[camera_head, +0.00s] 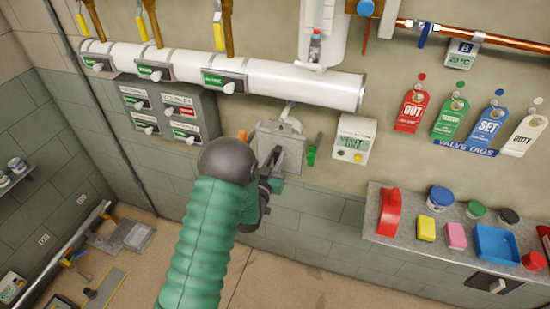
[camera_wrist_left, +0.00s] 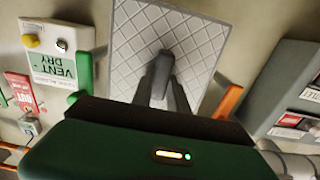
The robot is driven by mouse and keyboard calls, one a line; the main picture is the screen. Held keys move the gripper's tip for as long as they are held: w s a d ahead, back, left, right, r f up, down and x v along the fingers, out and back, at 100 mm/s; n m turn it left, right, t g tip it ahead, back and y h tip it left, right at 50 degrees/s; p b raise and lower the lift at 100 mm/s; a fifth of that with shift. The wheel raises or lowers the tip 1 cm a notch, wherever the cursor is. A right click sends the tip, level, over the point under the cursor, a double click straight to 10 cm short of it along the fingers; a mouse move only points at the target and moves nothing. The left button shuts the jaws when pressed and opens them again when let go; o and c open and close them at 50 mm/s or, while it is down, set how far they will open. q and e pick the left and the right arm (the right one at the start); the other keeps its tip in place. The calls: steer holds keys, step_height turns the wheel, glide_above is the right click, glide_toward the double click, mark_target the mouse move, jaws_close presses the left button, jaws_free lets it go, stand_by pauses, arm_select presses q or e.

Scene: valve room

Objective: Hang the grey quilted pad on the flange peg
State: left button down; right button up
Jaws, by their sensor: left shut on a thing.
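The grey quilted pad (camera_head: 291,149) is upright close to the wall below the white pipe. It fills the upper middle of the left wrist view (camera_wrist_left: 145,42), where its diamond stitching shows. My left gripper (camera_head: 272,172) is shut on the pad near its lower edge; the fingers (camera_wrist_left: 163,75) lie over its face in the wrist view. A pale fitting (camera_head: 288,109) shows at the pad's top edge, under the pipe; I cannot tell whether it is the flange peg or part of the pad, nor whether the pad hangs on anything. My right gripper is not in view.
An orange peg (camera_head: 243,135) and a green handle (camera_head: 313,151) flank the pad. A VENT DRY box (camera_head: 354,139) is to the right, a grey switch panel (camera_head: 170,112) to the left. The white pipe (camera_head: 285,82) runs above. A cluttered shelf (camera_head: 375,217) stands lower right.

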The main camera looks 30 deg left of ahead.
arm_select(q)
steer(key=c, duration=1.6)
jaws_free()
steer(key=shift+a, duration=0.1)
steer(key=o, duration=0.4)
steer(key=shift+a, duration=0.35)
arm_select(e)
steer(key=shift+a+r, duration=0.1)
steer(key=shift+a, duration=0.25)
arm_select(q)
steer(key=shift+d+f, duration=0.1)
